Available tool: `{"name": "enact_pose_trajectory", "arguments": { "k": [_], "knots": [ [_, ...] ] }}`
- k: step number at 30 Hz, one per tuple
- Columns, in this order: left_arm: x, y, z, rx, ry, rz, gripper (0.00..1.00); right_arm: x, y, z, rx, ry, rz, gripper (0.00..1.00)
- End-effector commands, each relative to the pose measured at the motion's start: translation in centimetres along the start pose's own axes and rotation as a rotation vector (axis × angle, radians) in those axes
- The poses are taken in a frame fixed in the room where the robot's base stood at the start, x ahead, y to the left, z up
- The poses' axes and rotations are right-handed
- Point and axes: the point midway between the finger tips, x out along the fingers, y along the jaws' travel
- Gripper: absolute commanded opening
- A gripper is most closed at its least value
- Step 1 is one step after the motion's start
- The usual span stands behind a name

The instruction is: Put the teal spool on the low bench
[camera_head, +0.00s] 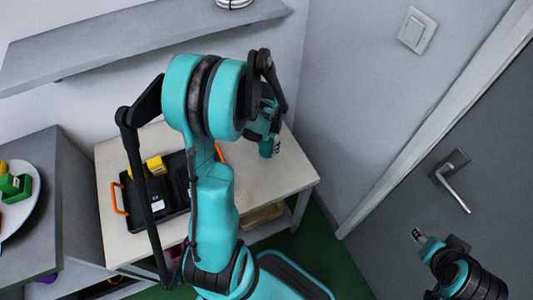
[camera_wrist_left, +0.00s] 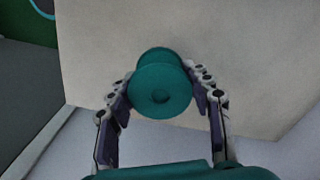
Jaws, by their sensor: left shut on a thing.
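The teal spool (camera_wrist_left: 160,85) sits between the two fingers of my left gripper (camera_wrist_left: 162,98) in the left wrist view, its round end facing the camera. The left gripper is shut on it. In the head view the left gripper (camera_head: 273,142) is over the right back part of the low bench (camera_head: 290,178), partly hidden by my own arm. The pale bench top (camera_wrist_left: 255,60) lies behind the spool in the wrist view. I cannot tell whether the spool touches it.
A black tray (camera_head: 176,215) with orange handles and a yellow item stands on the bench's left part. A grey cabinet (camera_head: 65,185) with a plate (camera_head: 30,215) is at the left. A grey shelf (camera_head: 130,38) is above. A door (camera_head: 440,130) is at the right.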

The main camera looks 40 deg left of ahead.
Motion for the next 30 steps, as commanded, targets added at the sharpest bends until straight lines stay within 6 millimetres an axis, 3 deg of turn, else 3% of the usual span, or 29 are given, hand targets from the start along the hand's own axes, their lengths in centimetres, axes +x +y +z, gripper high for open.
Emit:
{"name": "enact_pose_trajectory", "arguments": {
  "k": [4, 11, 22, 23, 25, 30],
  "knots": [
    [0.9, -0.3, -0.2, 0.000, 0.000, 0.000, 0.16, 0.4, 0.0, 0.3, 0.000, 0.000, 0.000, 0.40],
    [4.2, -0.2, -0.2, 0.000, 0.000, 0.000, 0.16, 1.9, 0.0, 1.3, 0.000, 0.000, 0.000, 0.40],
    [4.5, -0.2, -0.1, 0.000, 0.000, 0.000, 0.16, 2.0, 0.0, 1.4, 0.000, 0.000, 0.000, 0.40],
    [4.5, -0.2, -0.1, 0.000, 0.000, 0.000, 0.52, 2.0, 0.0, 1.4, 0.000, 0.000, 0.000, 0.40],
    [4.4, -0.2, -0.1, 0.000, 0.000, 0.000, 0.71, 1.9, 0.0, 1.4, 0.000, 0.000, 0.000, 0.40],
    [4.4, -0.2, -0.1, 0.000, 0.000, 0.000, 0.71, 1.9, 0.0, 1.4, 0.000, 0.000, 0.000, 0.40]
  ]
}}
